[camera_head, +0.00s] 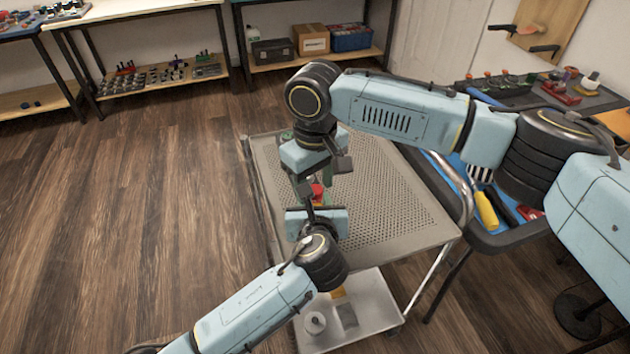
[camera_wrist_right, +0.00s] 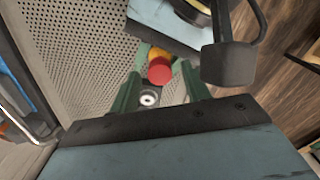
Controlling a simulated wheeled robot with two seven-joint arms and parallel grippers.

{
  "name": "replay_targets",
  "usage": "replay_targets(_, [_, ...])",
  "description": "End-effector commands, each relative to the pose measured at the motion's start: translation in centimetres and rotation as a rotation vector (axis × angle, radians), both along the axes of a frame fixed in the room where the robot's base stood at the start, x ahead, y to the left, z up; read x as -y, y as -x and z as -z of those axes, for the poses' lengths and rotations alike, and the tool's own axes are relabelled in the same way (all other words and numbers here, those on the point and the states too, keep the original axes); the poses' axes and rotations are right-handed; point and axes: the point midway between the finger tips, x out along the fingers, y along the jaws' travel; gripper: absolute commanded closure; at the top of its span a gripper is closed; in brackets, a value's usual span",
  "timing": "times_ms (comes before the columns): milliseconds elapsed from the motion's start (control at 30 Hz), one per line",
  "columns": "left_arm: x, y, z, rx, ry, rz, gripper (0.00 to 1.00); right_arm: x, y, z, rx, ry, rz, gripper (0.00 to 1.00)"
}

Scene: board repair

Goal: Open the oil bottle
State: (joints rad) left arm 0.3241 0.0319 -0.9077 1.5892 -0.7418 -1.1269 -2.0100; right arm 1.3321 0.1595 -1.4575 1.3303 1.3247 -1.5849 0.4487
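The oil bottle shows as a small red cap (camera_head: 318,192) above the perforated cart top in the head view. In the right wrist view the cap (camera_wrist_right: 160,73) is red with a yellow-orange part (camera_wrist_right: 158,54) behind it. My left gripper (camera_head: 317,204) is at the bottle, and its green fingertips appear to close on the yellow-orange part; its grip is partly hidden. My right gripper (camera_wrist_right: 160,88) is open, its two green fingers apart, with the red cap near the fingertips and no clear contact.
The grey perforated cart top (camera_head: 385,205) lies below both grippers and is mostly bare. A small round black-and-white thing (camera_wrist_right: 149,98) shows between the right fingers; I cannot tell what it is. A blue-lined tray (camera_head: 455,165) with tools stands to the right.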

Motion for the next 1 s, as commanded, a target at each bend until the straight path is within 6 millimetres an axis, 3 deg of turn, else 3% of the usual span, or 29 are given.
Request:
replay_targets(267, [0.0,0.0,0.0,-0.001,0.0,0.0,1.0,0.0,0.0,-0.3,0.001,-0.001,0.0,0.53])
replay_targets(600, [0.0,0.0,0.0,-0.001,0.0,0.0,1.0,0.0,0.0,-4.2,0.001,-0.001,0.0,0.53])
replay_targets(867, [0.0,0.0,0.0,-0.001,0.0,0.0,1.0,0.0,0.0,-4.5,0.0,0.0,0.0,0.53])
replay_targets(900, [0.0,0.0,0.0,-0.001,0.0,0.0,0.6,0.0,0.0,-4.5,0.0,0.0,0.0,0.53])
replay_targets(1000, [0.0,0.0,0.0,-0.001,0.0,0.0,0.47,0.0,0.0,-4.5,0.0,0.0,0.0,0.53])
